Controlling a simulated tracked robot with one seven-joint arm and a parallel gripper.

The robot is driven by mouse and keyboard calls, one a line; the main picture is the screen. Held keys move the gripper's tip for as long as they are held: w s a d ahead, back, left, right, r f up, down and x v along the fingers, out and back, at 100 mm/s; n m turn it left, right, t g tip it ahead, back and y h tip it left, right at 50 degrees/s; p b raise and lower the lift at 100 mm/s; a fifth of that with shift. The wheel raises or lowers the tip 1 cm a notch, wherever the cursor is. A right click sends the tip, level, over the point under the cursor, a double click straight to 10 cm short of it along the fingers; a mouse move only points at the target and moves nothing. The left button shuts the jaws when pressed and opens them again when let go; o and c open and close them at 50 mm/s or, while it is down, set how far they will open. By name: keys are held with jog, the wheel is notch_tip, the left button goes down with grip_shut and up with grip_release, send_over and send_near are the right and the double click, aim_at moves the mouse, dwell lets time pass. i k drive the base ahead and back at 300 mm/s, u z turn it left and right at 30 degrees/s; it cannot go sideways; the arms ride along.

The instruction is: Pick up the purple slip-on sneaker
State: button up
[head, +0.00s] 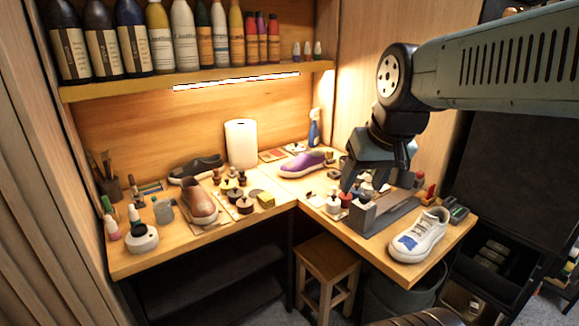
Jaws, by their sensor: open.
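The purple slip-on sneaker (303,164) lies on the right arm of the L-shaped wooden workbench (284,207), near the inner corner. It has a pale sole and sits upright. My gripper (352,188) hangs from the arm over the bench, to the right of the purple sneaker and apart from it. It is dark, partly blends with the small items behind it, and looks open and empty.
A white sneaker (419,236) stands at the bench's right front. A grey holder (380,214), small bottles and jars stand below my gripper. A brown shoe (199,201) and a dark shoe (195,168) are left. A paper roll (241,144) and blue spray bottle (314,129) stand behind.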

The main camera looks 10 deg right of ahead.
aim_at(306, 162)
jog(key=u, duration=0.9)
jog(key=i, duration=1.5)
jog(key=z, duration=1.3)
jog(key=k, duration=0.35)
jog(key=u, duration=0.1)
